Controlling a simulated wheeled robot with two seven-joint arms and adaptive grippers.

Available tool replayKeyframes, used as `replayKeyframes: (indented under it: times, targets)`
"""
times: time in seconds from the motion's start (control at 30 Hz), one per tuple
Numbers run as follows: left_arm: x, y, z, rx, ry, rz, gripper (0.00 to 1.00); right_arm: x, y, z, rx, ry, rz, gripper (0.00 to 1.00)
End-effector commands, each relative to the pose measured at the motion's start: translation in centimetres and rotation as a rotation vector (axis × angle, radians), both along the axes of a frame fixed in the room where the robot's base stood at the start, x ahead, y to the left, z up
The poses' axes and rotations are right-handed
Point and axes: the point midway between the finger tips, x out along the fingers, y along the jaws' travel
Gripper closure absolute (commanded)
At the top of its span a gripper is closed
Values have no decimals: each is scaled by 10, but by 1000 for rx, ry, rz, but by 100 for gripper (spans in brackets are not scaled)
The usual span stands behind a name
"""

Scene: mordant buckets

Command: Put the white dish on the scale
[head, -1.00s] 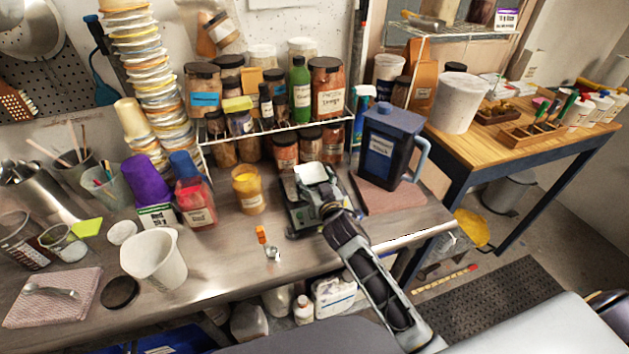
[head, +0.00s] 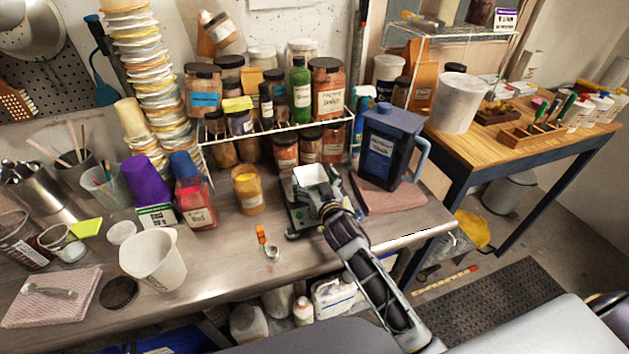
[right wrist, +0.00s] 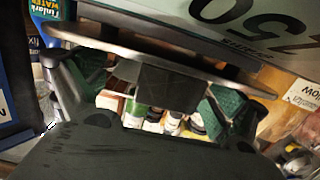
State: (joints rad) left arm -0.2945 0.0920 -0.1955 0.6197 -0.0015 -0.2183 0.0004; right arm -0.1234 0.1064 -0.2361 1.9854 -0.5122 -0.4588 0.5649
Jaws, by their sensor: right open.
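I cannot make out the dish there. My left gripper is not in view.
A blue jug (head: 390,145) stands right of the scale on a reddish slab (head: 398,199). A yellow jar (head: 248,190) stands to the left. A small spoon (head: 271,252) lies in front. A wire rack of jars (head: 275,130) is close behind.

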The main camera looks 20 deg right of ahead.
Motion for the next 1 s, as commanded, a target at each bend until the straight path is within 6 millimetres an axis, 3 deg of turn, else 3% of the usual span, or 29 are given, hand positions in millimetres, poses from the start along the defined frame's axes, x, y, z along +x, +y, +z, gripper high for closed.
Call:
replayKeyframes:
  times: [0.03, 0.1, 0.53, 1.0]
  targets:
    - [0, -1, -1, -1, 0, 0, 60, -4, 2, -20, 5, 36, 0, 3]
    - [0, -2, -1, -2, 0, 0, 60, -4, 2, -20, 5, 36, 0, 3]
    - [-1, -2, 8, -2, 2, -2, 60, -4, 2, -5, 4, 36, 1, 3]
    - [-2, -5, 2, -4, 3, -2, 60, -44, 0, 1, 1, 29, 0, 3]
